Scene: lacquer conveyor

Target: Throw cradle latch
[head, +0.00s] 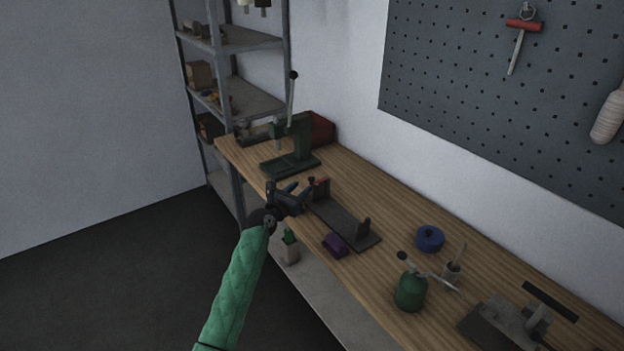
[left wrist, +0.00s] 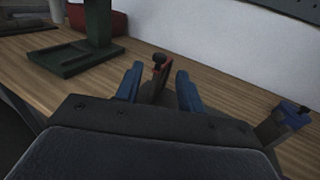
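The cradle (head: 345,222) is a dark grey plate with upright end posts on the wooden bench. Its latch appears to be the small red lever with a black knob (left wrist: 157,75), at the cradle's far-left end. My left gripper (head: 298,190) is at that end, its blue fingers parted. In the left wrist view the left gripper (left wrist: 158,88) has one finger on each side of the lever, with a gap visible between lever and fingers. The lever stands roughly upright, slightly tilted. The cradle's base is mostly hidden behind the gripper in the left wrist view. My right gripper is not in view.
A green press (head: 290,150) stands behind the gripper, with a red box (head: 322,128) beside it. A purple block (head: 335,245) lies at the bench's front edge. A green oil can (head: 410,290) and blue round item (head: 430,238) are farther right. Shelves (head: 232,100) stand at the left.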

